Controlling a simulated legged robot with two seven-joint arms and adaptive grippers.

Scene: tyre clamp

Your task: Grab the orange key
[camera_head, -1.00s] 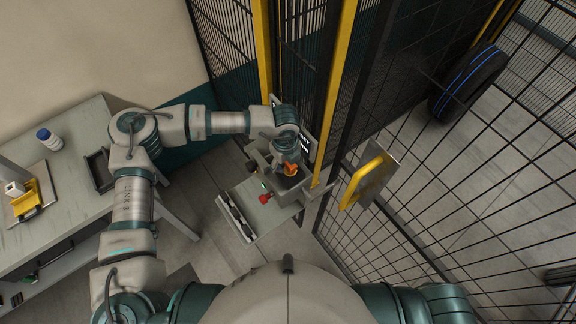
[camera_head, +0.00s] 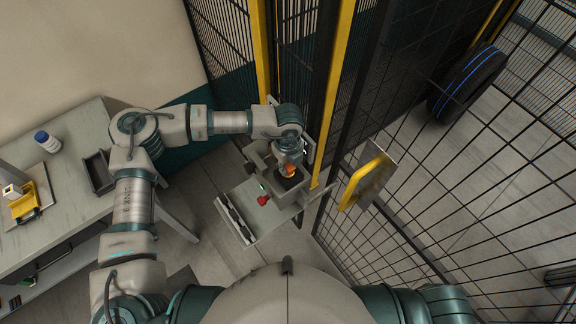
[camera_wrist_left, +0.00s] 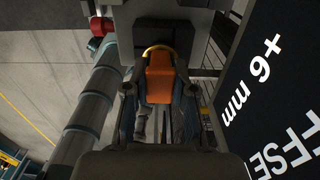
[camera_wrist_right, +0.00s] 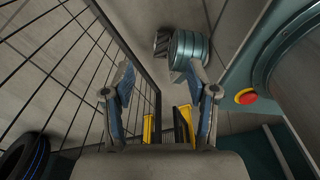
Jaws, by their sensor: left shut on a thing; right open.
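The orange key (camera_wrist_left: 159,76) shows in the left wrist view as an orange block with a yellow ring at its far end. My left gripper (camera_wrist_left: 158,92) is shut on it, with one finger on each side. In the head view the key (camera_head: 288,171) is a small orange patch under my left gripper (camera_head: 289,163), at the grey control box; the gripper partly hides it. My right gripper (camera_wrist_right: 160,82) is open and empty in the right wrist view, away from the key.
A control box with a red button (camera_head: 263,200) stands under my left gripper. A yellow-handled panel (camera_head: 368,182) and mesh fence (camera_head: 470,200) are to its right. A workbench (camera_head: 75,195) with a white bottle (camera_head: 47,141) is at left. A dark label plate (camera_wrist_left: 275,95) is close beside the left wrist.

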